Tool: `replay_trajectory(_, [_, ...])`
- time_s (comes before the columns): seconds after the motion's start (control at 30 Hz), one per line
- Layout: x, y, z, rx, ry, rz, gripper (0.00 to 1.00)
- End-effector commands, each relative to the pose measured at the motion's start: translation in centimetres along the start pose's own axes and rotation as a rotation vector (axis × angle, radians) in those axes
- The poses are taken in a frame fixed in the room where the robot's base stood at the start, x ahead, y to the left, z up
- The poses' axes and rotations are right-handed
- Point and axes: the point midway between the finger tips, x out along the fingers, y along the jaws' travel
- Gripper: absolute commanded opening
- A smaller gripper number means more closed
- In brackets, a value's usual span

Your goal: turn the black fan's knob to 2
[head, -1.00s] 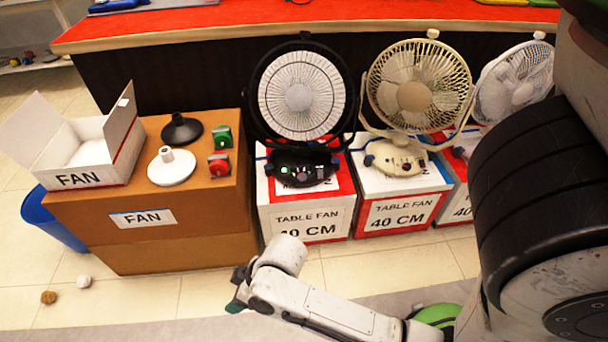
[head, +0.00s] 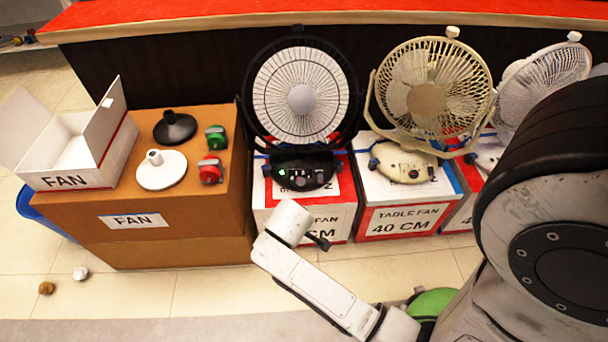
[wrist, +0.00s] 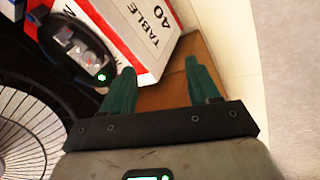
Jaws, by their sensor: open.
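The black fan (head: 300,98) stands upright on a white and red box in the head view, its round guard facing me. Its black base (head: 302,170) carries a lit green light and small controls; I cannot read the knob's setting. In the wrist view the base (wrist: 80,48) is at the upper left, tilted, with its green light near the left finger. My gripper (wrist: 160,85) is open and empty, its two green fingers apart with brown cardboard showing between them. In the head view its tip is in front of and below the fan base, mostly hidden behind my white wrist.
A beige fan (head: 425,100) and a white fan (head: 545,85) stand on boxes to the right. A brown carton (head: 180,235) at left holds an open white box (head: 65,180), two stands and red and green items.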

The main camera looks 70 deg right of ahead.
Motion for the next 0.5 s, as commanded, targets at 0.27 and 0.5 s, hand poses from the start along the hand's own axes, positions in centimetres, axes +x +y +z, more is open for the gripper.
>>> replay_trajectory(0.27, [3.9,9.2,-1.9,-0.161,-0.029,0.247,0.60])
replay_trajectory(0.5, [5.3,12.4,-2.1,-0.246,-0.050,0.327,0.60])
